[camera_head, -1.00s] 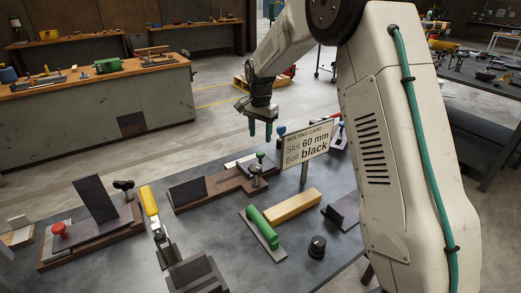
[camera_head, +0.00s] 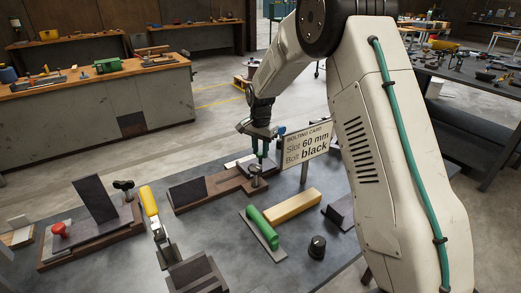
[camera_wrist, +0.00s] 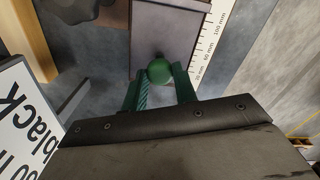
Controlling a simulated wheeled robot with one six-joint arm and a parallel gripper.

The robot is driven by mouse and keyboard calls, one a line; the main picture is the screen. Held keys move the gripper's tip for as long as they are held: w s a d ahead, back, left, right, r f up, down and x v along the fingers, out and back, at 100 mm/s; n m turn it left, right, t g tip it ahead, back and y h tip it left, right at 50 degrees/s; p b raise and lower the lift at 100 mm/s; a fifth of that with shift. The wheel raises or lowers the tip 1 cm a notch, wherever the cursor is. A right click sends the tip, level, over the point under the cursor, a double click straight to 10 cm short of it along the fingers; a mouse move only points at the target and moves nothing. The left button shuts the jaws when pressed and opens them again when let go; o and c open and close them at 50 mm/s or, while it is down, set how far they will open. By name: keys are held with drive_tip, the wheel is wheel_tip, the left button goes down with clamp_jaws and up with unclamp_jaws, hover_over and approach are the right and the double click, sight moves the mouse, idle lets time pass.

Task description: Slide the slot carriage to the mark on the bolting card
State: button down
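The bolting card (camera_head: 307,146) stands on a post and reads "Slot 60 mm, Bolt black"; part of it shows in the wrist view (camera_wrist: 25,115). My gripper (camera_head: 262,148) is down at the far end of the dark-brown slide fixture (camera_head: 213,188). In the wrist view my gripper (camera_wrist: 158,92) has its green fingers apart, one on each side of a round green knob (camera_wrist: 159,71). The knob is at the near end of a grey-purple plate (camera_wrist: 164,30), seemingly the slot carriage. A white millimetre scale (camera_wrist: 212,42) runs beside it. Finger contact with the knob is unclear, as is the carriage's reading.
A fixture with a red knob (camera_head: 59,229) and a yellow-handled clamp (camera_head: 149,202) stand to the left.

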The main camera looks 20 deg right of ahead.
drive_tip(key=a, duration=0.3)
drive_tip(key=s+a, duration=0.1)
drive_tip(key=a, duration=0.2)
drive_tip(key=shift+s, duration=0.1)
drive_tip(key=c, duration=1.1)
unclamp_jaws()
wheel_tip(320, 180, up, 8)
drive_tip(key=shift+f, duration=0.1)
